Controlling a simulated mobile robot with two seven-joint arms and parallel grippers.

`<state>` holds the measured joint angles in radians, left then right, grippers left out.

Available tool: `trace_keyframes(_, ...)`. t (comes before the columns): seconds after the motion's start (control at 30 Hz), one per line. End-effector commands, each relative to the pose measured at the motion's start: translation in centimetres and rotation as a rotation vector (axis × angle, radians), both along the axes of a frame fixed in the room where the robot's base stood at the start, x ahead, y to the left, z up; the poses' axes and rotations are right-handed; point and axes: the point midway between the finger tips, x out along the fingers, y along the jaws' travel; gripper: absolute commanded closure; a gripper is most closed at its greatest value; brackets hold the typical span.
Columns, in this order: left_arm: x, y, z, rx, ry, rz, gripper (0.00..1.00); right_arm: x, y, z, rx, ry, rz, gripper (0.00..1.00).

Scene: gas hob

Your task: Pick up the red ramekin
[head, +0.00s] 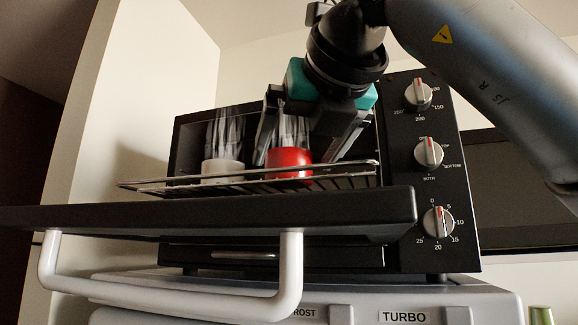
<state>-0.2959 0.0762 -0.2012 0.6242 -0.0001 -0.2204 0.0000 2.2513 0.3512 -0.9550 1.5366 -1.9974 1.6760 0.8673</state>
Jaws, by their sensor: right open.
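The red ramekin (289,161) sits on the wire rack (345,181) of the toaster oven, right of a white ramekin (222,168). My right gripper (298,158) points down over the red ramekin with its fingers open. One finger shows to the left of the ramekin and the other to its right, with a visible gap on the right side. I cannot tell how the fingers and the ramekin line up in depth. The rack's front rail hides the ramekin's lower part. My left gripper is not in view.
The lowered oven door (350,209) with its white handle (170,300) lies in front, below the rack. The control panel with several knobs (428,153) stands on the right. Pale streaks rise above both ramekins. A beige side wall (145,80) stands at the left.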

Motion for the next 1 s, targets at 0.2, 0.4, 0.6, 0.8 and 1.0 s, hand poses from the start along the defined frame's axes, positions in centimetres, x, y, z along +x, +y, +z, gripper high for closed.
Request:
trace_keyframes(0.2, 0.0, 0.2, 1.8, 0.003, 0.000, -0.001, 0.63, 2.9, 0.9, -0.5, 0.000, 0.004, -0.001, 0.00)
trace_keyframes(0.4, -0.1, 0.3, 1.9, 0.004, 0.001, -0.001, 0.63, 3.6, 1.1, -0.9, 0.000, 0.001, 0.001, 0.00)
trace_keyframes(0.6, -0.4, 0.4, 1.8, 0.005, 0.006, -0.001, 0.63, 3.5, 1.1, -0.9, 0.000, 0.001, 0.000, 0.07)
trace_keyframes(0.8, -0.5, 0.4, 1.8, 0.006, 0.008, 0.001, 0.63, 3.5, 1.1, -0.9, 0.000, 0.001, 0.000, 0.29)
trace_keyframes(1.0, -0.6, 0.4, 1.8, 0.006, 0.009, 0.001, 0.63, 3.5, 1.1, -0.9, 0.000, 0.001, 0.000, 0.52)
